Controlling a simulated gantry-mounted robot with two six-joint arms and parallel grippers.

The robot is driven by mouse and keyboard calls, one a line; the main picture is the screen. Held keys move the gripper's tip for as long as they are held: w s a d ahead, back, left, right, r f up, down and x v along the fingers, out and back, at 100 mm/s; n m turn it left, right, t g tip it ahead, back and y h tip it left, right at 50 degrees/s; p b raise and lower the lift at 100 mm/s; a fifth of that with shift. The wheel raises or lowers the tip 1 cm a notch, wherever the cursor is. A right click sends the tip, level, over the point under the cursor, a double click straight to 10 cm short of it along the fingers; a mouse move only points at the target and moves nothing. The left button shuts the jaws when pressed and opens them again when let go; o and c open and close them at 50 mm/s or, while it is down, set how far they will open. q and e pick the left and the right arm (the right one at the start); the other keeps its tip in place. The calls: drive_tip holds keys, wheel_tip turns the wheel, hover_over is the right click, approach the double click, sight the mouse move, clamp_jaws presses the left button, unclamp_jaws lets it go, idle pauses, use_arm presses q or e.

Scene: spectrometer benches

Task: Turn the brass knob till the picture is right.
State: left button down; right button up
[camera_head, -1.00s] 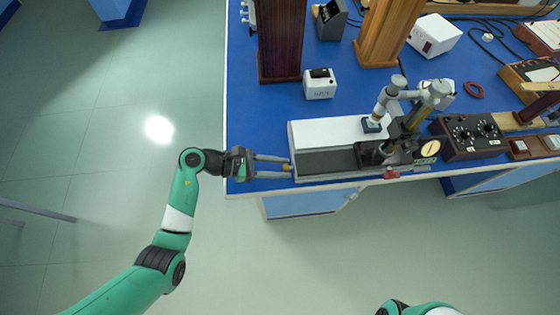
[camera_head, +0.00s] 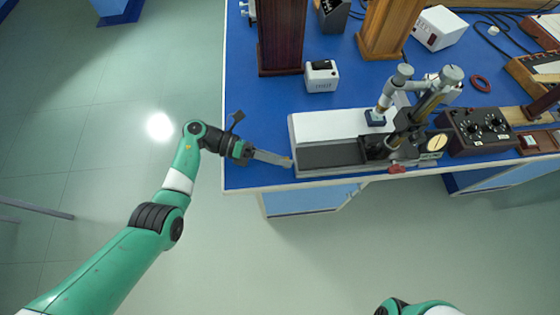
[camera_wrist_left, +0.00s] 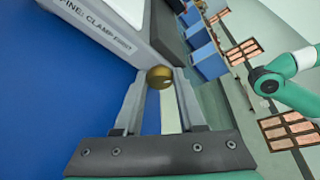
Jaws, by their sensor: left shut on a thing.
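The brass knob (camera_wrist_left: 159,77) sits on the end of the long white and black instrument (camera_head: 325,125). In the left wrist view it lies between the tips of my left gripper (camera_wrist_left: 160,84). My left gripper is shut on the knob; in the head view the gripper (camera_head: 288,161) reaches it from the left and shows nearly edge-on, so the knob is mostly hidden there. A microscope-like tube (camera_head: 387,92) stands on the carriage of the instrument. Part of a label on the instrument's side reads "CLAMP FIRST" in the wrist view. My right gripper is out of view.
The instrument stands along the front edge of the blue bench (camera_head: 255,115). A small white box (camera_head: 321,82) with a dark top stands behind it. A black box with dials (camera_head: 475,132) is to its right. Open floor lies left of the bench.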

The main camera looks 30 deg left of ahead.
use_arm(q)
drive_tip(key=shift+f+n+g+h+b, duration=0.15)
drive_tip(key=shift+n+g+h+b, duration=0.15)
drive_tip(key=shift+n+h+b, duration=0.6)
drive_tip(key=shift+n, duration=0.4)
